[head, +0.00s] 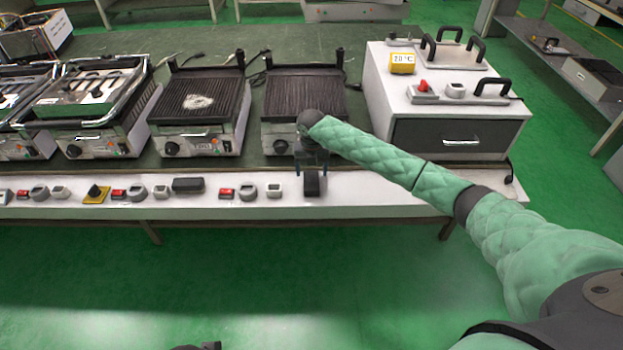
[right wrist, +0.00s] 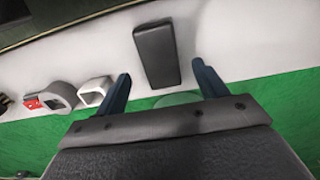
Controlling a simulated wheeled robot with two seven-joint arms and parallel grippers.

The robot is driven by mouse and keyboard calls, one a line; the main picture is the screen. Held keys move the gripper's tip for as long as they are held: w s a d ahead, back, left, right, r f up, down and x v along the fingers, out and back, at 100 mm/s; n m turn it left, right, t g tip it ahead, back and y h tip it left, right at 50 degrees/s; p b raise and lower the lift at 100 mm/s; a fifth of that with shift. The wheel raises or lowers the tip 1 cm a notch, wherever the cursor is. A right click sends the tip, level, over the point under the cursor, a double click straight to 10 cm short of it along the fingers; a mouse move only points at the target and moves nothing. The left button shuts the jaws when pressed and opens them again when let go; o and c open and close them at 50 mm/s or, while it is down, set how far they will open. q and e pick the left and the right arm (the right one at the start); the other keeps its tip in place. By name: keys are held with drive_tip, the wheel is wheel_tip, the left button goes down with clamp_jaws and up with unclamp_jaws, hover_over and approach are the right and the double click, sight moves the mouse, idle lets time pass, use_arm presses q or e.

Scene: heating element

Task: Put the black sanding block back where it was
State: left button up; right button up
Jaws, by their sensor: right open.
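A black sanding block (head: 312,187) lies on the white front ledge below the right-hand grill. In the right wrist view the black block (right wrist: 158,55) lies flat on the white surface, lengthwise ahead of the fingers. My right gripper (head: 311,168) is over the ledge at this block, with its fingers pointing down. In the right wrist view my right gripper (right wrist: 161,75) is open, its blue fingers apart on either side of the block's near end, with nothing held. A second dark block (head: 188,185) lies further left on the ledge. A small dark part at the bottom edge may be my left gripper.
Several red, grey and white small parts line the ledge (head: 350,187), including a white square ring (right wrist: 95,91) left of the block. Grills (head: 200,100) stand behind. A white cabinet (head: 385,95) stands right of my gripper. The ledge right of the block is clear.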

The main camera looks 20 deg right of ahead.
sight(311, 180)
wheel_tip(311, 180, up, 6)
drive_tip(key=s+a+f+m+y, duration=0.1)
drive_tip(key=s+a+f+m, duration=0.3)
drive_tip(key=s+a, duration=0.3)
drive_tip(key=s+a+f+m+t+y, duration=0.1)
drive_tip(key=s+a+f+m, duration=0.3)
drive_tip(key=s, duration=0.5)
drive_tip(key=s+a+f+m+y, duration=0.1)
drive_tip(key=s+a+f+m, duration=0.25)
drive_tip(key=s+a, duration=0.35)
use_arm(q)
drive_tip(key=shift+w+d+f+b, duration=0.2)
drive_tip(key=shift+d+f+b, duration=0.1)
drive_tip(key=shift+d+f, duration=0.45)
use_arm(e)
drive_tip(key=s+d+m+t, duration=0.1)
drive_tip(key=s+d+m, duration=0.1)
drive_tip(key=s+m, duration=0.7)
drive_tip(key=s+d+m+t, duration=0.1)
drive_tip(key=s+d+m, duration=0.2)
drive_tip(key=s+m, duration=0.6)
drive_tip(key=s+r, duration=0.1)
drive_tip(key=s, duration=0.7)
drive_tip(key=shift+d+m, duration=0.35)
